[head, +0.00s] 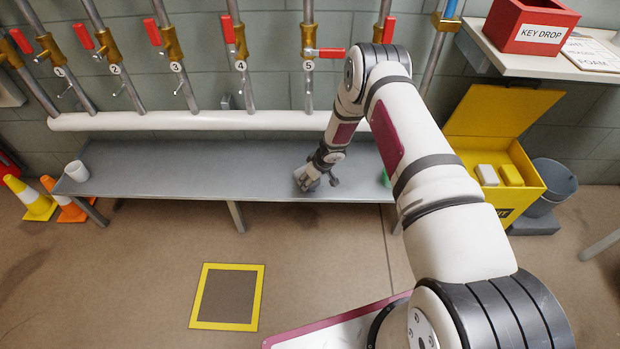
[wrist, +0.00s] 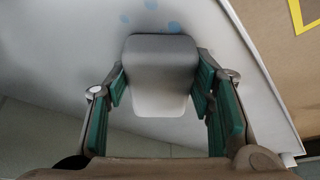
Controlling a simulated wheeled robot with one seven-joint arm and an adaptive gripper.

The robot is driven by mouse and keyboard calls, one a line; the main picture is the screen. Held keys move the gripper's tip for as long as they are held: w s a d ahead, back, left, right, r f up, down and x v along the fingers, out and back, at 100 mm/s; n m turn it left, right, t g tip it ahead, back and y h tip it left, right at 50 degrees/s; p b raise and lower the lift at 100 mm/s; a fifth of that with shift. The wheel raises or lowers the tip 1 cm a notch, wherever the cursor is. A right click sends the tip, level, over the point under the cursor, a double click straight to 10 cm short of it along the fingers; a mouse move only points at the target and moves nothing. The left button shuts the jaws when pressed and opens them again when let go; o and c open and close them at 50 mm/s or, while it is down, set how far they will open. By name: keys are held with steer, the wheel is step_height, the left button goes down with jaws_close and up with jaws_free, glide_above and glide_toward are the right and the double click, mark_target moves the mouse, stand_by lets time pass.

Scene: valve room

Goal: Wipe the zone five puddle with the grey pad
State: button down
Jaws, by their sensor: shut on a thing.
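My gripper (head: 318,180) is low over the grey trough (head: 180,180), below the valve pipe labelled 5 (head: 309,65). It is shut on the grey pad (head: 304,177). In the wrist view the pad (wrist: 160,75) sits between the green-lined fingers. Several small pale blue spots (wrist: 174,27) of the puddle show on the trough surface around the pad's far end. Any part under the pad is hidden. I cannot tell whether the pad touches the surface. In the head view the puddle cannot be made out.
A white cup (head: 77,171) stands at the trough's left end. A green thing (head: 386,178) is partly hidden behind my arm. An open yellow bin (head: 528,185) with two pads is at right. Red-handled valves line the wall.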

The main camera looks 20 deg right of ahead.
mark_target(310, 190)
steer(key=shift+s+d+f, duration=0.15)
steer(key=shift+s+d, duration=0.15)
steer(key=shift+d, duration=0.4)
steer(key=shift+s+a+b, duration=0.15)
steer(key=shift+s+b, duration=0.2)
steer(key=shift+s, duration=0.2)
steer(key=shift+s+a+b, duration=0.15)
steer(key=shift+s+b, duration=0.15)
steer(key=shift+s, duration=0.2)
steer(key=shift+s+a, duration=0.2)
steer(key=shift+s, duration=0.3)
steer(key=shift+s+a, duration=0.2)
steer(key=shift+s, duration=0.3)
steer(key=shift+a, duration=0.1)
step_height(310, 190, up, 2)
steer(key=shift+a+p, duration=0.1)
steer(key=shift+p, duration=0.6)
steer(key=shift+w+r+p, duration=0.15)
steer(key=shift+r+p, duration=1.2)
steer(key=shift+r, duration=0.85)
steer(key=shift+d, duration=0.2)
